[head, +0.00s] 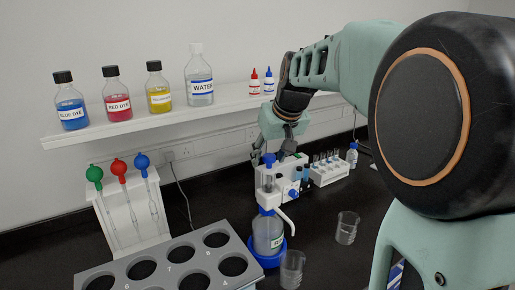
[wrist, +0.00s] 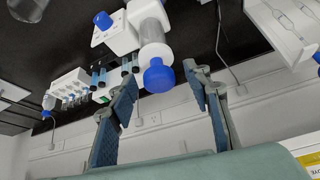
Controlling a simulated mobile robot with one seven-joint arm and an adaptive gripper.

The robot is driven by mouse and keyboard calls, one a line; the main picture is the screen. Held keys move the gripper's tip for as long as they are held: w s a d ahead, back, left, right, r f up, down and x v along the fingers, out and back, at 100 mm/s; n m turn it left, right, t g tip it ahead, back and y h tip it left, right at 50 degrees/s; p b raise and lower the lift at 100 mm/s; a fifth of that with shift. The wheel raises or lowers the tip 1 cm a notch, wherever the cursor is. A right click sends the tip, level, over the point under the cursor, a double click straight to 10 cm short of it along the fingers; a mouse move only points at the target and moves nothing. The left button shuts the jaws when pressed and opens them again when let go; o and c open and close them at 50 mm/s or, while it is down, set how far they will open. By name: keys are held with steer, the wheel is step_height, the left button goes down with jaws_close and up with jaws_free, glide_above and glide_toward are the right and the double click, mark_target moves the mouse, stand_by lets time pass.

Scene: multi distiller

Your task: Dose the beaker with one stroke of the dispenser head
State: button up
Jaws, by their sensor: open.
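The dispenser bottle (head: 267,236) stands in a blue base, with a white dispenser head and a spout (head: 284,217) pointing to the lower right. Its blue top knob (head: 269,159) is at the upper end; the knob (wrist: 159,77) and the clear cylinder behind it (wrist: 153,38) also show in the wrist view. A clear beaker (head: 292,268) stands in front of the bottle, near the spout's side. My gripper (wrist: 163,80) is open, its fingertips on either side of the knob with visible gaps. In the head view my gripper (head: 281,146) is by the knob, partly hidden.
A second beaker (head: 347,228) stands to the right. A grey holed rack (head: 150,268) is at the front left, a pipette stand (head: 130,218) behind it. A vial rack (head: 329,172) stands at the back right. A shelf (head: 130,130) with dye and water bottles runs above the bench.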

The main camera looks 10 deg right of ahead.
steer(key=c, duration=1.2)
